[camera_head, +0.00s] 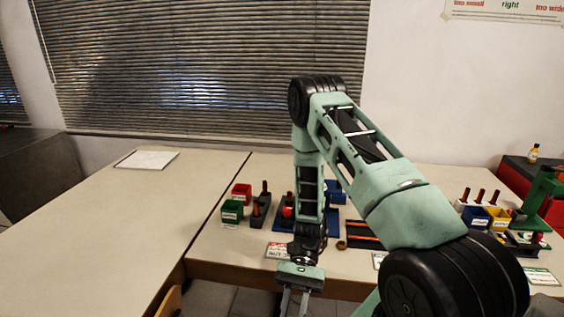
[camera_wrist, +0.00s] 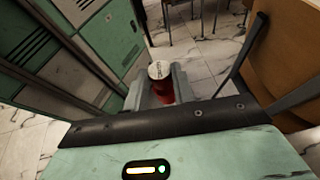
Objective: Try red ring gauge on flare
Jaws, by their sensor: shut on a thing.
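In the head view my gripper (camera_head: 296,303) hangs low in front of the bench's front edge, fingers pointing down. The wrist view shows my gripper (camera_wrist: 160,92) shut on a red round piece with a white marked top, which looks like the red gauge (camera_wrist: 163,88). Whether it is a ring cannot be told. The held piece cannot be made out in the head view. On the bench, a blue fixture (camera_head: 281,224) carries a red part (camera_head: 288,211) and an upright orange-brown piece, partly hidden by my arm. I cannot tell which piece is the flare.
A red bin (camera_head: 242,191), a green bin (camera_head: 232,211) and a dark block (camera_head: 260,212) stand left of the fixture. A dark striped tray (camera_head: 362,236) lies right of my arm. Yellow bin (camera_head: 498,219) and green press (camera_head: 545,196) stand far right. The left bench (camera_head: 110,215) is mostly clear.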

